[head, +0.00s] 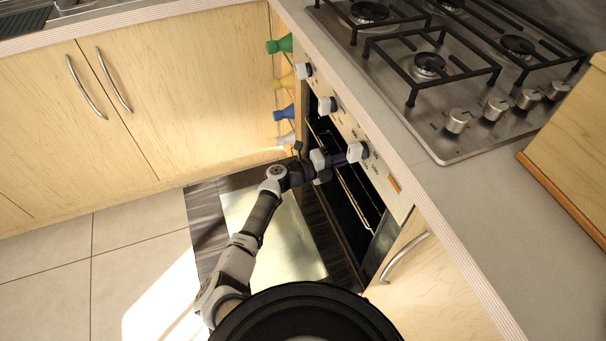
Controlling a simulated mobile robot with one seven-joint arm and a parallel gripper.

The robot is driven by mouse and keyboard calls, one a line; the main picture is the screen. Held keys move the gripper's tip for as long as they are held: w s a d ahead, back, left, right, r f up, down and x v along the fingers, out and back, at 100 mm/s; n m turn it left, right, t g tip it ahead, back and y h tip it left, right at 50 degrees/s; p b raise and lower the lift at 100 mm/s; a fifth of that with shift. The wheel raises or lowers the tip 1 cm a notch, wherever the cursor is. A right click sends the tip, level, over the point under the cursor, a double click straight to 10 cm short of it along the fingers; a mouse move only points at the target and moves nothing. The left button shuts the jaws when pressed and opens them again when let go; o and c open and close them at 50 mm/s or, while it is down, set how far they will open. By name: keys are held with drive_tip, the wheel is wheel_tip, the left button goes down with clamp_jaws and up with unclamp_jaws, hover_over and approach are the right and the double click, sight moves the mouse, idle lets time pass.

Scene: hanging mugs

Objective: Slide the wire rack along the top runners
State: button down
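The wire rack (352,189) shows as thin metal bars inside the dark oven cavity, partly hidden by the oven's front and by my arm. My gripper (343,157) is at the oven's opening, just below the control panel, and overlaps the upper part of the rack in this view. Its fingers are small and dark here, so I cannot tell whether they are open or shut, or whether they touch the rack. The top runners cannot be made out in the dark interior.
The oven door (250,215) is folded down over the floor, beneath my arm. Knobs (357,151) stick out from the control panel close to my gripper. Several coloured mugs (283,113) hang left of the oven. A gas hob (450,75) sits on the counter above.

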drive_tip(key=shift+b+x, duration=0.8)
drive_tip(key=shift+x, duration=2.45)
drive_tip(key=shift+r, duration=0.1)
drive_tip(key=shift+d, duration=0.1)
drive_tip(key=c, duration=1.5)
unclamp_jaws()
drive_tip(key=o, duration=0.3)
drive_tip(key=shift+f, duration=0.25)
drive_tip(key=v, duration=1.4)
